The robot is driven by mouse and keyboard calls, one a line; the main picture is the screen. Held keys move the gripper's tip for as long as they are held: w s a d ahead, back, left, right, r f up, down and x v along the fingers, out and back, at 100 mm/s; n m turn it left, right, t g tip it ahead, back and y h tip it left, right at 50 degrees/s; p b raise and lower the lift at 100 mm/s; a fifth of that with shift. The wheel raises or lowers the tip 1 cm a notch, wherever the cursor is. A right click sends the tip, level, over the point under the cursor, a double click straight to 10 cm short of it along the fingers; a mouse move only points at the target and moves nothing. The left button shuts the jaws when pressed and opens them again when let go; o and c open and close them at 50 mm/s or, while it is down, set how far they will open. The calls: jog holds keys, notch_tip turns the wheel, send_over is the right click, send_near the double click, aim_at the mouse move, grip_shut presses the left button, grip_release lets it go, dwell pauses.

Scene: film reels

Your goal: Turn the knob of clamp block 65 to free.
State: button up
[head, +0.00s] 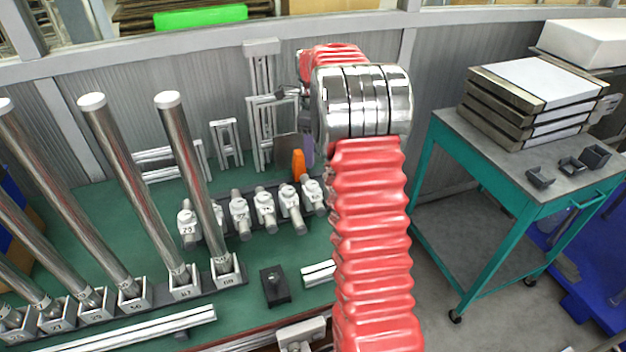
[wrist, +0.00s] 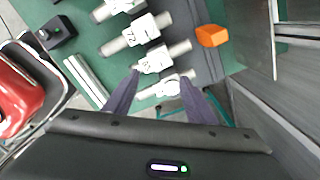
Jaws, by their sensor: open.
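A row of white clamp blocks with numbered faces and cylindrical knobs stands on the green bench, left of my arm. The leftmost reads 29 (head: 187,222); the rightmost block (head: 313,195) is beside my arm. I cannot make out 65 for certain on any block. In the wrist view, my gripper (wrist: 160,76) is open, with its two purple fingers apart on either side of the nearest clamp block (wrist: 168,88). Contact cannot be told. Another block (wrist: 150,60) lies just beyond the fingertips. In the head view my arm hides most of the gripper.
Tall metal rods (head: 190,170) rise from numbered holders at left. An orange piece (head: 298,163) stands close behind the row. A black box (head: 274,286) and pale rails (head: 318,273) lie in front. A teal cart (head: 455,135) is at right.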

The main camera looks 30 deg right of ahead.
aim_at(313, 184)
notch_tip(313, 184, down, 12)
jog(key=shift+r, duration=0.25)
jog(key=shift+c, duration=0.2)
jog(key=c, duration=0.9)
jog(key=shift+d, duration=0.2)
jog(key=shift+c, duration=0.5)
jog(key=shift+a, duration=0.15)
